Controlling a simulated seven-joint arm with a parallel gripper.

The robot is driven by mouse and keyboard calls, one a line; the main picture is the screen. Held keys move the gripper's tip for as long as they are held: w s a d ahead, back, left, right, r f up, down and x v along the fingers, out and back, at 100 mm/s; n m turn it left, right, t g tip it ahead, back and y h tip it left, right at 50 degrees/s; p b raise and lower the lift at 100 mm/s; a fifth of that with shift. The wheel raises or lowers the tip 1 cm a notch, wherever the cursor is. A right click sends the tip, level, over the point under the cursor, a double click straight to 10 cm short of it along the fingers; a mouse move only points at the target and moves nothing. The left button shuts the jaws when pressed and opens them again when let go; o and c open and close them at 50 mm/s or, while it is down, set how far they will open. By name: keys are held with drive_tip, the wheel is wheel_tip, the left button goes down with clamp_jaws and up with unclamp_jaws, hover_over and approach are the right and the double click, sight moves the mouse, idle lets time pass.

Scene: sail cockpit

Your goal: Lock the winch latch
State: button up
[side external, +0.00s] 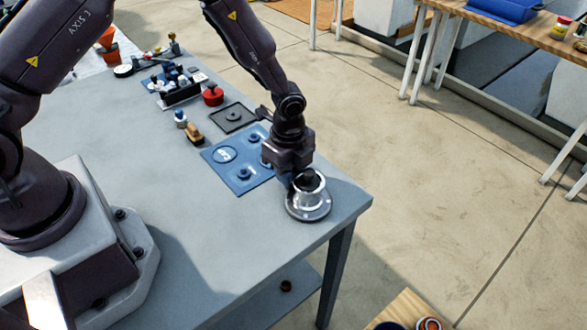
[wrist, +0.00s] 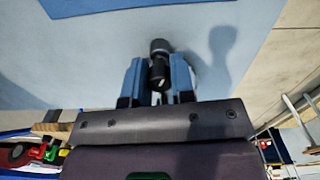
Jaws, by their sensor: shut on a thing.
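The winch (side external: 309,205) is a round silver drum on a wide flanged base, near the right corner of the grey table. My gripper (side external: 304,180) is right over the drum, pointing down, and hides part of its top. In the wrist view, my gripper (wrist: 158,78) has its two blue fingers closed on a black knob (wrist: 160,47) with a rounded end. The knob appears to be part of the winch, but its link to the drum is hidden. I cannot tell the latch position.
A blue panel (side external: 222,180) with round fittings lies left of the winch. A dark square plate (side external: 232,117), a red round piece (side external: 213,95) and several small items stand farther back on the table (side external: 150,205). The table's right edge is close to the winch.

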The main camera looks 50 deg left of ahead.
drive_tip(key=m, duration=0.4)
drive_tip(key=shift+a+f, duration=0.1)
drive_tip(key=shift+f, duration=0.05)
drive_tip(key=shift+m, duration=2.2)
drive_tip(key=m, duration=0.4)
drive_tip(key=shift+w, duration=0.1)
drive_tip(key=o, duration=0.5)
